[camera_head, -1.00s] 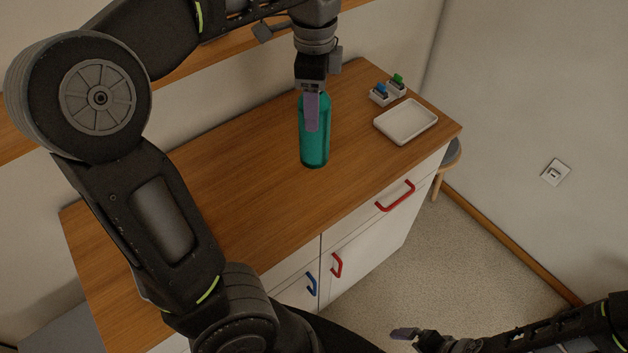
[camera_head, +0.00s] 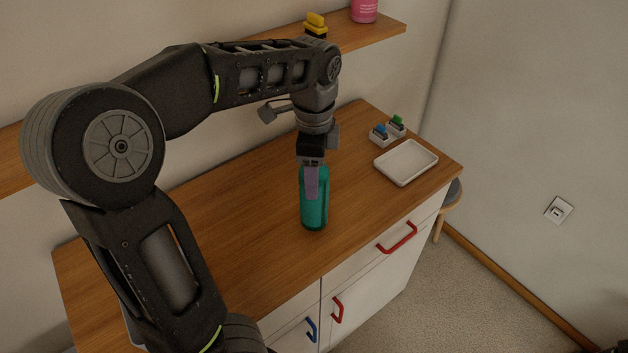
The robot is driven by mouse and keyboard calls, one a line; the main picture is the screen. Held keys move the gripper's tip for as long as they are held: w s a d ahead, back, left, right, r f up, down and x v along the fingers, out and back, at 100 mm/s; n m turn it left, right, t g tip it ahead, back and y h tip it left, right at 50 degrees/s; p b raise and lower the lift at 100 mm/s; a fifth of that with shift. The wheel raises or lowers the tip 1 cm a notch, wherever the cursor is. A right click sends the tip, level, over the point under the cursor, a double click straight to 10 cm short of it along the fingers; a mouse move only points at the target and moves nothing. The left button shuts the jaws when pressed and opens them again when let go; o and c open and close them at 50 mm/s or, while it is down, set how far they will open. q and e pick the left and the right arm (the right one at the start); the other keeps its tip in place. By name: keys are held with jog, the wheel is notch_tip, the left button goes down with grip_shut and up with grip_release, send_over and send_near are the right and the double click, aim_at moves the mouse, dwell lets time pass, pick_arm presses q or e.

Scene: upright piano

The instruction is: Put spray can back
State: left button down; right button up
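The spray can is most likely the teal cylinder (camera_head: 314,212), upright over the wooden cabinet top (camera_head: 255,215), left of the white tray. My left gripper (camera_head: 312,180) points straight down at its upper part, with one pale finger against its near side. It looks shut on the can; the far finger is hidden. I cannot tell whether the can's base touches the wood or hangs a little above it. My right gripper is out of view.
A white tray (camera_head: 406,162) lies at the right of the cabinet top, with small blue-topped (camera_head: 379,131) and green-topped (camera_head: 397,122) items behind it. The wall shelf (camera_head: 365,38) bears a yellow-topped item (camera_head: 316,25) and a pink can (camera_head: 364,10). The cabinet top's middle is clear.

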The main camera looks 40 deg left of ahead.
pick_arm(q)
notch_tip(320, 180, down, 2)
jog(key=shift+f, duration=0.15)
jog(key=shift+f, duration=0.1)
jog(key=shift+f, duration=0.15)
jog(key=c, duration=0.5)
grip_release()
